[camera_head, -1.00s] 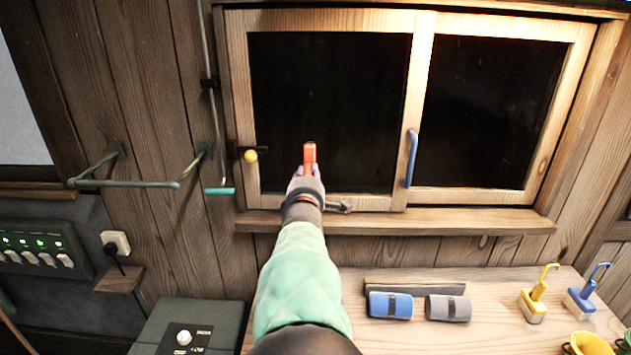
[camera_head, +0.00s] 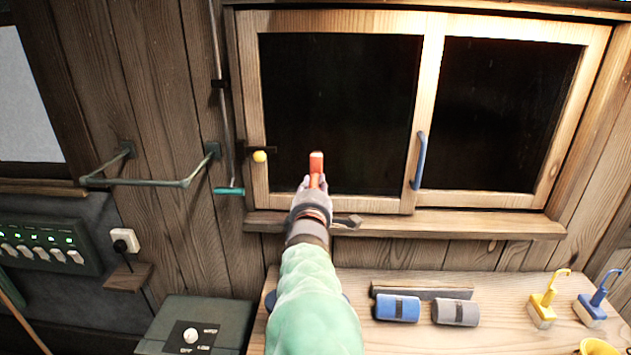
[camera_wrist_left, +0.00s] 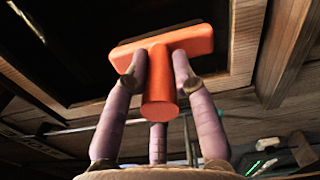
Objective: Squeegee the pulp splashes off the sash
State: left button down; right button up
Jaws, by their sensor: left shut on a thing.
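The sash is a pale wooden window frame (camera_head: 428,110) with two dark panes. The left pane (camera_head: 335,110) has my left gripper (camera_head: 314,190) in front of its lower part. That gripper is shut on an orange squeegee (camera_head: 317,165), whose wide head (camera_wrist_left: 185,42) and round handle (camera_wrist_left: 160,88) show in the left wrist view. The fingers (camera_wrist_left: 158,85) close around the handle. I cannot tell whether the head touches the glass. I make out no clear pulp splashes on the dark panes, only faint specks on the right pane (camera_head: 505,110). My right gripper is out of view.
A blue pull handle (camera_head: 419,160) stands out from the sash's middle post. A yellow knob (camera_head: 260,156) and a teal-ended rod (camera_head: 229,190) are at its left.

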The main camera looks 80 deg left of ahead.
pick_arm(q)
jog(key=shift+s+d, duration=0.15)
jog(key=shift+d, duration=0.35)
jog(key=shift+d, duration=0.15)
jog(key=shift+p+v, duration=0.55)
jog(key=shift+v, duration=0.4)
jog(key=shift+s+d, duration=0.15)
jog(key=shift+d, duration=0.2)
